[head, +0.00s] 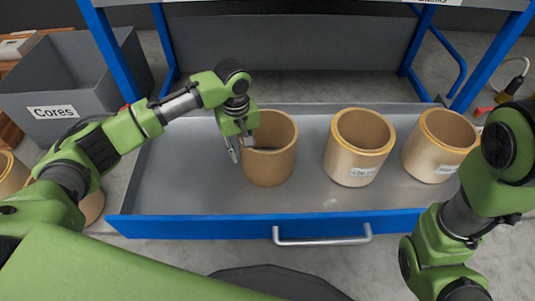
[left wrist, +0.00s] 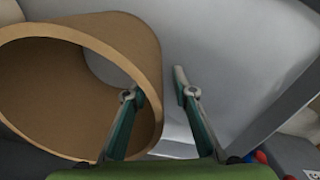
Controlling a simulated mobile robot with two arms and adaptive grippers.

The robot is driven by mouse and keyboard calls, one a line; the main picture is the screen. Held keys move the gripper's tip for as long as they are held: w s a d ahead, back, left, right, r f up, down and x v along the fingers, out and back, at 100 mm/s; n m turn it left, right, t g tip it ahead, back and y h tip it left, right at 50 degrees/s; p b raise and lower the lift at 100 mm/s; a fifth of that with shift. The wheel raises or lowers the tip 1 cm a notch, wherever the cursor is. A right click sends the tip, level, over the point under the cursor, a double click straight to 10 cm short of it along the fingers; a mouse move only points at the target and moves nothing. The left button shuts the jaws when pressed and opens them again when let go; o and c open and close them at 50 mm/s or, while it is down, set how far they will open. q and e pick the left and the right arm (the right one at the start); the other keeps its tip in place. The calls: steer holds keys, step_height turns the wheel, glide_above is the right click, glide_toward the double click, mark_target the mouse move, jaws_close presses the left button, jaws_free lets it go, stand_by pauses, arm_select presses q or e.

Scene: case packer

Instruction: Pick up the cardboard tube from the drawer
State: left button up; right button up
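Three tan cardboard tubes stand upright in the open grey drawer (head: 190,190): a left one (head: 270,167), a middle one (head: 352,158) and a right one (head: 432,155). The middle and right tubes show small white labels. My left gripper (head: 241,150) is open at the left tube's rim. In the left wrist view, the gripper (left wrist: 155,85) has one finger over the opening of this tube (left wrist: 130,45) and the other outside its wall, with a gap beside the outer finger. Whether the inner finger touches is unclear. My right arm is at the right; its gripper is out of view.
The drawer has a blue front (head: 200,226) with a metal handle (head: 322,239). Blue frame posts rise behind it. A grey bin labelled "Cores" (head: 75,92) stands at the left. Another tube (head: 92,207) is partly hidden behind my left arm. The drawer's left floor is bare.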

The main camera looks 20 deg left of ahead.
arm_select(q)
step_height(320, 180, down, 2)
steer(key=shift+f+b, duration=0.15)
steer(key=shift+b, duration=0.45)
jaws_close()
steer(key=shift+r, duration=0.2)
